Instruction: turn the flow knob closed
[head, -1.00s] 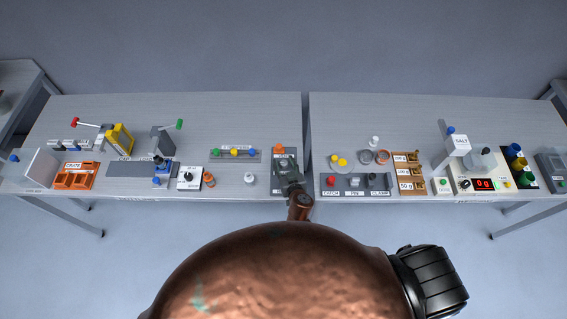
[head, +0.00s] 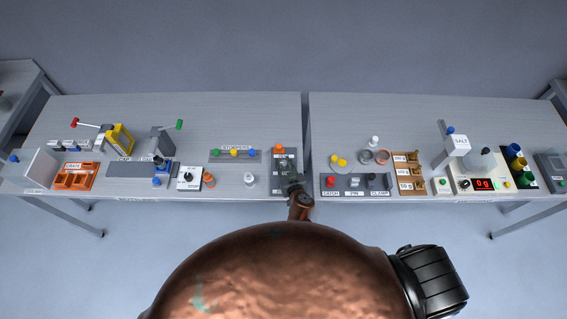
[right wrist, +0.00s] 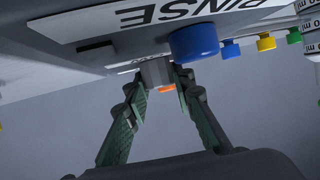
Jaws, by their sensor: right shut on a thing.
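The salt hopper (head: 457,146) is a white box labelled SALT at the right, with a blue knob-like part (head: 451,130) on top. No part is labelled as the flow knob, so I cannot tell which it is. My right gripper (head: 291,178) is far left of the hopper, low over a dark plate near the table's front edge. In the right wrist view my right gripper (right wrist: 160,88) has its fingertips shut on a small grey cylinder (right wrist: 156,72). A blue cap (right wrist: 193,42) is right beside it. My left gripper is not in view.
The dark plate (head: 294,157) has an orange piece (head: 279,148) at its back. A rack of stoppers (head: 235,160) lies to its left. A grey tray (head: 327,189) and wooden weight holders (head: 420,160) are to its right. A gap separates the two tables.

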